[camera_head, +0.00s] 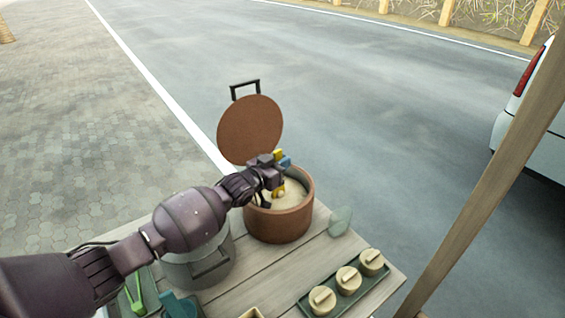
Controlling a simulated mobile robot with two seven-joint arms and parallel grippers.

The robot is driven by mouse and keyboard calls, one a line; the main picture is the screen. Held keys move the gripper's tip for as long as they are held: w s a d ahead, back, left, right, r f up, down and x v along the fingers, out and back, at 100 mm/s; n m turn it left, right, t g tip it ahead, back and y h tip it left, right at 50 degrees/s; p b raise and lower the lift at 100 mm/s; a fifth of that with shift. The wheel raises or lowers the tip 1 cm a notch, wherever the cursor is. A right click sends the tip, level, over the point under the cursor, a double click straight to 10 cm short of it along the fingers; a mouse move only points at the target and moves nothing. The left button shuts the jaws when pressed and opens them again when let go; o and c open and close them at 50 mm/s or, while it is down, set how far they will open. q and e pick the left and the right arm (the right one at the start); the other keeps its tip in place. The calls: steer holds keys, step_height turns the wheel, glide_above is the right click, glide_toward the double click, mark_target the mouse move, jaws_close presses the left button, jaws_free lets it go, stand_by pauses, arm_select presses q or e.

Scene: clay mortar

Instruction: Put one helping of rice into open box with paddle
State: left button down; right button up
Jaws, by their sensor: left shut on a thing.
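A brown round pot (281,224) stands open on the wooden table, with pale rice (295,193) inside. Its brown lid (250,130) stands tipped up behind it. My left gripper (279,178) is over the pot's opening, shut on what looks like the paddle (279,190). Only a small yellowish part of the paddle shows; the gripper hides most of it, and whether it touches the rice is unclear. A tan box edge (250,313) shows at the bottom border; its inside is mostly cut off. My right gripper is out of view.
A grey pot (202,266) stands left of the brown pot, under my arm. Several round tan containers, including one in the middle (348,280), sit on a green tray at right. A pale green translucent item (340,221) lies beside the pot. A wooden post (480,190) rises at right.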

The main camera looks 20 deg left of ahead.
arm_select(q)
steer(key=shift+s+a+f, duration=0.1)
steer(key=shift+s+f, duration=0.05)
steer(key=shift+f, duration=0.25)
